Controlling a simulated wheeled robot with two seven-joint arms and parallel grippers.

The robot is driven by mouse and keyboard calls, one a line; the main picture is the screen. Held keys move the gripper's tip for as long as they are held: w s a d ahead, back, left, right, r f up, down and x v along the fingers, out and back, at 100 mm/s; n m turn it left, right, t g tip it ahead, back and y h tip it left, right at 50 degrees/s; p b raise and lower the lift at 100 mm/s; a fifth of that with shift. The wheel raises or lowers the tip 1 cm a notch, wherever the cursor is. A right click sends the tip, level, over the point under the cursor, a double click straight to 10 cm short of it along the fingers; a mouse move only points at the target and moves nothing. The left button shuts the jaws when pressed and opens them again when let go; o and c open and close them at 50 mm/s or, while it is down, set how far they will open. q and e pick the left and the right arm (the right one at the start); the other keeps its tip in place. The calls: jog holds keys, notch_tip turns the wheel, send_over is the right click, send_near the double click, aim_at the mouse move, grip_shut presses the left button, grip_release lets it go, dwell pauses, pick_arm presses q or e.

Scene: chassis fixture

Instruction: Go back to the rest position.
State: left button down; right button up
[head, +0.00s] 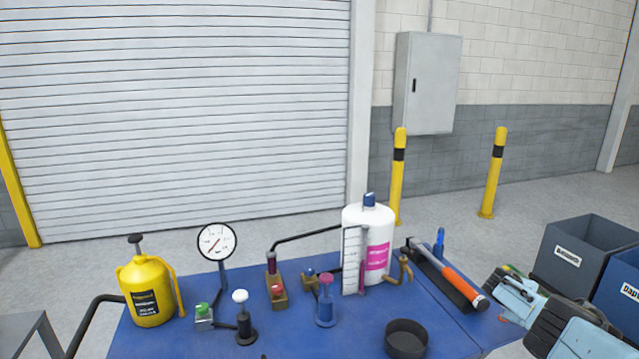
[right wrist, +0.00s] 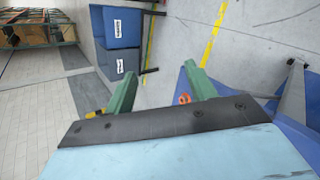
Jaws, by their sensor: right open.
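My right gripper (right wrist: 160,76) is open in the right wrist view, with its two green fingers apart and nothing seen between them. In the head view my right arm, light blue and dark grey, comes in at the lower right, beside the right edge of the blue bench mat (head: 455,340). My left gripper is not in the head view.
Labelled bins (head: 575,255) stand right, near my right arm. Yellow posts (head: 494,175) stand behind.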

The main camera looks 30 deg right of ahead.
jog(key=s+a+f+n+t, duration=0.1)
jog(key=s+f+n+t, duration=0.45)
jog(key=s+f, duration=0.7)
jog(key=s+a+f+y, duration=0.2)
jog(key=s+a+f, duration=0.2)
jog(key=a+f, duration=0.6)
jog(key=s+a+f+m+y, duration=0.1)
jog(key=a+f, duration=0.3)
jog(key=a, duration=0.3)
jog(key=s+a+f+y, duration=0.1)
jog(key=s+a+f, duration=0.1)
jog(key=a+f, duration=0.35)
jog(key=s+a+f+m+y, duration=0.1)
jog(key=a+f+y, duration=0.1)
jog(key=a, duration=0.7)
jog(key=s+a+f+m+y, duration=0.1)
jog(key=a+f+y, duration=0.15)
jog(key=a, duration=1.15)
jog(key=s+a+f+m+y, duration=0.1)
jog(key=a+f, duration=0.2)
jog(key=a, duration=1.1)
notch_tip(320, 180, down, 12)
jog(key=d+b, duration=0.1)
jog(key=b, duration=1.1)
jog(key=shift+w+g+b, duration=0.25)
jog(key=shift+g+b, duration=0.05)
jog(key=shift+g, duration=0.05)
jog(key=shift+d+n, duration=0.1)
jog(key=shift+n, duration=0.15)
